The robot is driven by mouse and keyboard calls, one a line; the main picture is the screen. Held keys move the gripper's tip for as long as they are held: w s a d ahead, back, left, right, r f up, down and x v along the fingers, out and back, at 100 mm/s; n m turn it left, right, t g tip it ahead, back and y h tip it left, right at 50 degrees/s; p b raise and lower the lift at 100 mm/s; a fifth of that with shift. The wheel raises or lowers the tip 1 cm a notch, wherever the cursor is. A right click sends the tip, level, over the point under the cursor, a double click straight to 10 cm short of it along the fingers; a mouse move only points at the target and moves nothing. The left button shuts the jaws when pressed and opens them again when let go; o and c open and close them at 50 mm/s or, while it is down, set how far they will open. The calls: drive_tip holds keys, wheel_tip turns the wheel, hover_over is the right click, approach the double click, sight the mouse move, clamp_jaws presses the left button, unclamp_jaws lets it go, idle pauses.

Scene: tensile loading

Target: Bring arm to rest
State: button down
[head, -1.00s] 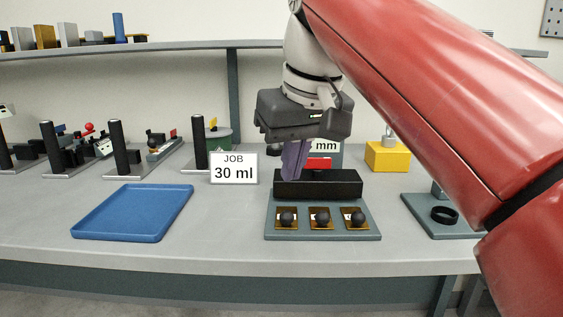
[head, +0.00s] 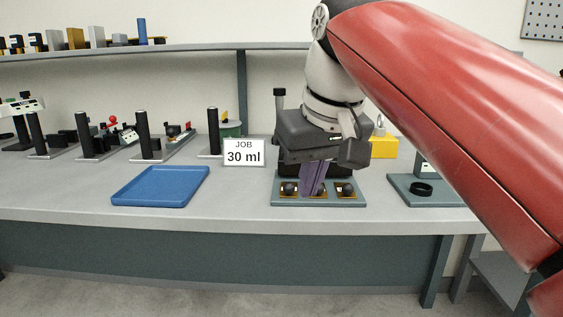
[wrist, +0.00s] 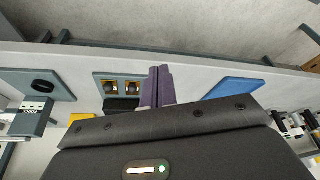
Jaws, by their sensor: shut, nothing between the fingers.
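My gripper (head: 312,180) hangs from my red arm in the head view, with its purple fingers pointing down. The fingers are together and hold nothing. They show in front of the grey-green fixture plate (head: 320,202), which carries a black block and dark round knobs on amber squares. I cannot tell the exact gap between fingertips and plate. In the wrist view the closed purple fingers (wrist: 157,88) stick out past the dark gripper body, with the fixture plate (wrist: 98,82) beside them. Part of the plate and block is hidden behind the gripper.
A blue tray (head: 160,187) lies left on the bench (head: 60,200). A "JOB 30 ml" sign (head: 244,153) stands left of the gripper. A yellow block (head: 384,148) and a plate with a black ring (head: 421,189) are to the right. Several black posts stand at the left.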

drive_tip(key=s+d+f+m, duration=0.1)
drive_tip(key=s+d+f, duration=0.2)
drive_tip(key=f, duration=0.5)
drive_tip(key=s+d+f+m+t+h, duration=0.1)
drive_tip(key=s+d+f, duration=0.3)
drive_tip(key=f, duration=0.5)
drive_tip(key=s+d+f+m, duration=0.2)
drive_tip(key=s+d+f, duration=0.2)
drive_tip(key=f, duration=0.5)
drive_tip(key=shift+d+t+h, duration=0.15)
drive_tip(key=shift+t+h, duration=0.15)
drive_tip(key=shift+t, duration=0.1)
